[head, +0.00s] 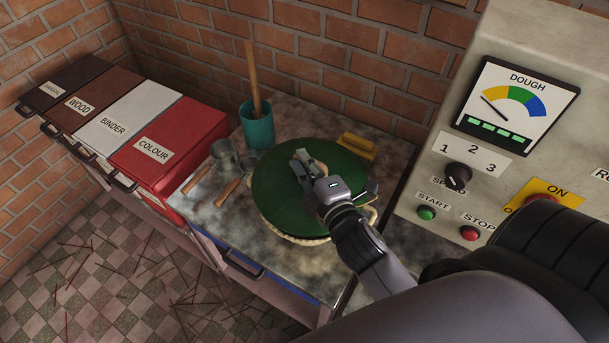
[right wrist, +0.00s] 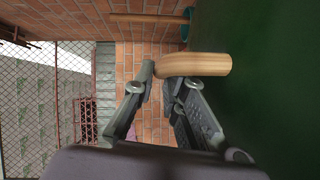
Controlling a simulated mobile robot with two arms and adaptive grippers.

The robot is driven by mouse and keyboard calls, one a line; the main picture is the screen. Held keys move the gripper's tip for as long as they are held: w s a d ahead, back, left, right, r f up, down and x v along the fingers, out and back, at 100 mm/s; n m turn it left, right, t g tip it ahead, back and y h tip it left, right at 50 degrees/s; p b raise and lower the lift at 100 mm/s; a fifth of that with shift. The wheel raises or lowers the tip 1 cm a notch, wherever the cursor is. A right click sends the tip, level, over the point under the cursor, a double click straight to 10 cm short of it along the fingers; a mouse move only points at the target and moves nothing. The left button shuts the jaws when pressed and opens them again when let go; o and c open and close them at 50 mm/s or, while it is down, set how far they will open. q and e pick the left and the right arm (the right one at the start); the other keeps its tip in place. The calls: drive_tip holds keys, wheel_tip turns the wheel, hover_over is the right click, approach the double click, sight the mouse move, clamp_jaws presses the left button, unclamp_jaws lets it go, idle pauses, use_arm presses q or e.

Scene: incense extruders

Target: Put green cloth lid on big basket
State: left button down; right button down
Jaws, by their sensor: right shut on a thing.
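The round green cloth lid (head: 278,205) lies flat over the big basket (head: 292,239), whose pale woven rim shows along the lid's near edge. I cannot tell whether the lid touches the rim all round. My right gripper (head: 303,165) is above the lid, shut on its wooden handle (head: 297,154). In the right wrist view the fingers (right wrist: 158,80) close on the pale wooden handle (right wrist: 195,65), with the dark green lid (right wrist: 265,80) at the right. The inside of the basket is hidden. My left gripper is not in view.
Labelled bins (head: 170,143) stand left. The control panel (head: 530,120) stands right, close to my right arm.

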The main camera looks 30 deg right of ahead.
sight(307, 178)
wheel_tip(307, 178, down, 5)
drive_tip(key=shift+r, duration=0.2)
drive_tip(key=c, duration=1.6)
unclamp_jaws()
drive_tip(key=shift+c, duration=0.2)
drive_tip(key=s+b, duration=0.1)
drive_tip(key=s, duration=0.2)
drive_tip(key=s+b, duration=0.1)
drive_tip(key=s, duration=0.3)
drive_tip(key=s+r+b, duration=0.1)
drive_tip(key=s, duration=0.2)
drive_tip(key=shift+s+a+b, duration=0.25)
drive_tip(key=shift+b, duration=0.15)
drive_tip(key=shift+s+r, duration=0.25)
drive_tip(key=shift+s, duration=0.45)
drive_tip(key=shift+a, duration=0.1)
